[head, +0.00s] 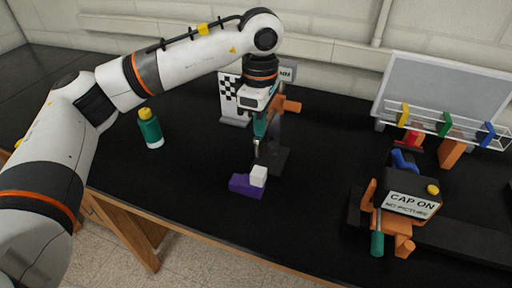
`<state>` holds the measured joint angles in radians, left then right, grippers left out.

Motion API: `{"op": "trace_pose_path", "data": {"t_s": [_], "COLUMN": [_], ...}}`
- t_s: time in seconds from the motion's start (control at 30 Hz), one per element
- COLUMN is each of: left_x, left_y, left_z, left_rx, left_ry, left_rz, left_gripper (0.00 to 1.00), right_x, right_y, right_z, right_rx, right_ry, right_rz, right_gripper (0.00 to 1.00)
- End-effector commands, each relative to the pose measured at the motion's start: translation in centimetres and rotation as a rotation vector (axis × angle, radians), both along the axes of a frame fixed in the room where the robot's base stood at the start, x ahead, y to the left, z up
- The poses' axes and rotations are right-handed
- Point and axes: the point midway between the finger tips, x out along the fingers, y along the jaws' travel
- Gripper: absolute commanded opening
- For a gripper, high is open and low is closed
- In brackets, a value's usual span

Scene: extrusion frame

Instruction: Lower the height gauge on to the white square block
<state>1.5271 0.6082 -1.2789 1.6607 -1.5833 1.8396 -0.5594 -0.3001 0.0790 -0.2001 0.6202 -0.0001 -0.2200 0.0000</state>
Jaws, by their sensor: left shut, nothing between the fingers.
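A small white square block (259,174) stands at the right end of a purple block (243,187) near the table's front edge. Behind it is what looks like the height gauge: a dark upright with an orange part (290,105) at its right and a dark foot (275,162). My left gripper (257,150) points down in front of the gauge, above and slightly behind the white block. It is shut and empty. A teal part shows by its fingers. The gripper hides much of the gauge, and I cannot tell whether they touch. My right gripper is out of view.
A green bottle with a yellow cap (151,129) stands at left. A checkered panel (231,96) stands behind my gripper. The black table (320,215) is clear between the blocks and that device.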

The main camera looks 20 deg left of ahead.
Motion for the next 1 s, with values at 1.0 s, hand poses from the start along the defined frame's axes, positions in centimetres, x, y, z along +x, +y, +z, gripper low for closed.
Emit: {"op": "trace_pose_path", "data": {"t_s": [1.0], "left_x": [0.0], "left_y": [0.0], "left_z": [-3.3], "left_rx": [0.000], "left_ry": [0.001], "left_rz": [0.000], "left_gripper": [0.00], "right_x": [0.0], "right_y": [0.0], "right_z": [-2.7], "right_rx": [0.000], "right_ry": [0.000], "right_rz": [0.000], "right_gripper": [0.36]}}
